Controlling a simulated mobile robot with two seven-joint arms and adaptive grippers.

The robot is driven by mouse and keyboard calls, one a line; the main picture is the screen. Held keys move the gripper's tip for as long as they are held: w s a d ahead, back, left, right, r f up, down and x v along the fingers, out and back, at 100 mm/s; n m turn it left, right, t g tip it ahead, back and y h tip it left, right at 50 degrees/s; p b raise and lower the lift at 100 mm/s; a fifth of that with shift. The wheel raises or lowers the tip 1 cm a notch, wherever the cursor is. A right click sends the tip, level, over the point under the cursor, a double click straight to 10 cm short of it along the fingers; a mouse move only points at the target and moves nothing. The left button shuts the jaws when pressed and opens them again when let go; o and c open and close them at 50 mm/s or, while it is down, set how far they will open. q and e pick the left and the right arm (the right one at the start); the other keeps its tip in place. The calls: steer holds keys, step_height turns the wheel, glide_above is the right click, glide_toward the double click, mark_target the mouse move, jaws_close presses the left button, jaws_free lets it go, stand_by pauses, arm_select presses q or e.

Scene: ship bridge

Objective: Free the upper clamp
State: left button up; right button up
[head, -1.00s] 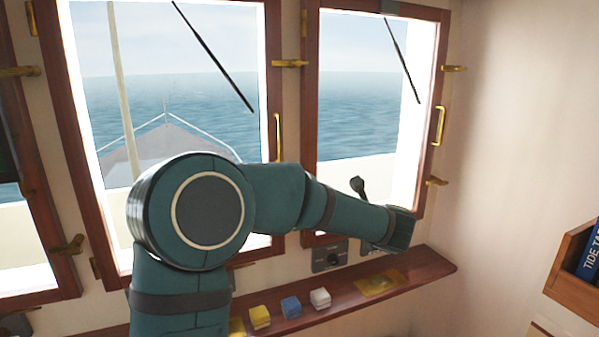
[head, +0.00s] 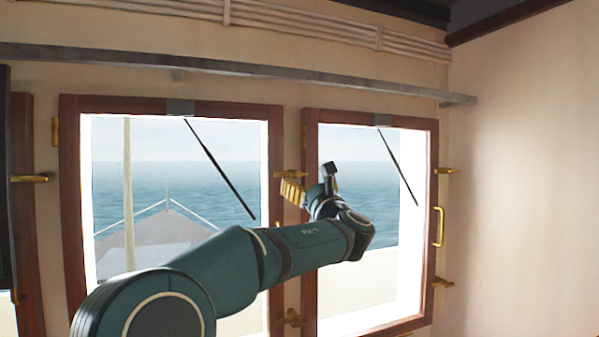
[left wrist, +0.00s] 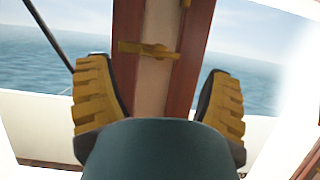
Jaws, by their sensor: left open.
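The upper brass clamp (head: 289,174) sits on the pale post between the two windows. In the left wrist view this clamp (left wrist: 148,49) lies roughly level across the post, its left end over the left window's wooden frame. My left gripper (head: 290,191) is open just below the clamp in the head view. In the left wrist view its two yellow ribbed fingers (left wrist: 160,80) stand wide apart, one on each side of the post, with the clamp beyond them. No contact shows. My right gripper is not in view.
A lower brass clamp (head: 291,318) is on the same post. Two more clamps, upper (head: 447,171) and lower (head: 443,283), flank the right window's brass handle (head: 438,226). A grey rail (head: 240,70) runs above the windows. The right wall is clear.

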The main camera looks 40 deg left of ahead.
mark_target(301, 176)
arm_select(q)
steer(key=shift+p+x, duration=0.6)
steer(key=shift+x, duration=2.2)
steer(key=shift+c, duration=0.3)
steer(key=c, duration=1.2)
